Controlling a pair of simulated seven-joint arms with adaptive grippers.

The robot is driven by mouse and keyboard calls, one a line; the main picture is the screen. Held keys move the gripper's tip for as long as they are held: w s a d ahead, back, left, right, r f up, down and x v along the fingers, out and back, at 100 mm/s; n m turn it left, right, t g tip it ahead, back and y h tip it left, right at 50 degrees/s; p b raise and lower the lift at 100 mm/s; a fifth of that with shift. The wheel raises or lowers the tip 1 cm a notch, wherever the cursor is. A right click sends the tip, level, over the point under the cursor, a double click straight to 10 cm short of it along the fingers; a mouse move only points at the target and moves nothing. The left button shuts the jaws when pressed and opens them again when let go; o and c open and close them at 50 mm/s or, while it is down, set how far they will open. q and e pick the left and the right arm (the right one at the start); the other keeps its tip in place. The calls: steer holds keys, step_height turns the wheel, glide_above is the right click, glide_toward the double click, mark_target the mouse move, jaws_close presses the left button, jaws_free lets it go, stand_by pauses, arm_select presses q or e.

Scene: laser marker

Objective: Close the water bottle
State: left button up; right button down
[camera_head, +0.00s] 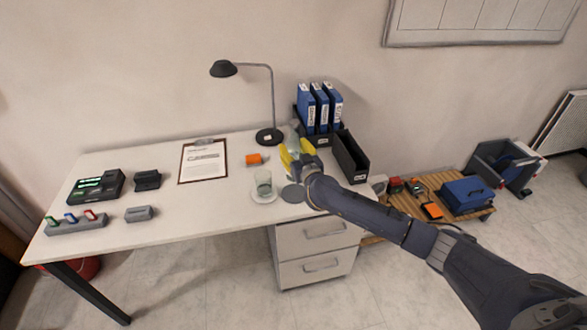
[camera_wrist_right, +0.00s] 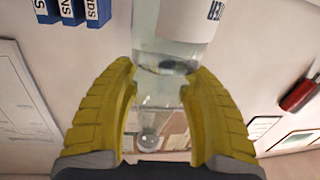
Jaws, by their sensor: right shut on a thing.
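The water bottle (camera_wrist_right: 168,50) is clear, with a white label, and shows between the yellow fingers of my right gripper (camera_wrist_right: 162,80) in the right wrist view. The gripper is shut on the bottle, one finger along each side. In the head view my right gripper (camera_head: 293,157) is over the right part of the desk, and the bottle is mostly hidden between its fingers. I cannot make out a cap on the bottle. My left gripper is not in view.
On the white desk (camera_head: 190,212) a glass (camera_head: 264,182) stands on a saucer, with a grey disc (camera_head: 293,194) beside it. The front middle is clear.

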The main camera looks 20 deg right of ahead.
steer(key=shift+f, duration=2.3)
steer(key=shift+f, duration=2.05)
steer(key=c, duration=0.6)
jaws_free()
steer(key=shift+f, duration=0.1)
steer(key=shift+r, duration=0.2)
steer(key=s, duration=0.8)
steer(key=s+d, duration=0.1)
steer(key=s, duration=0.3)
steer(key=shift+r, duration=0.1)
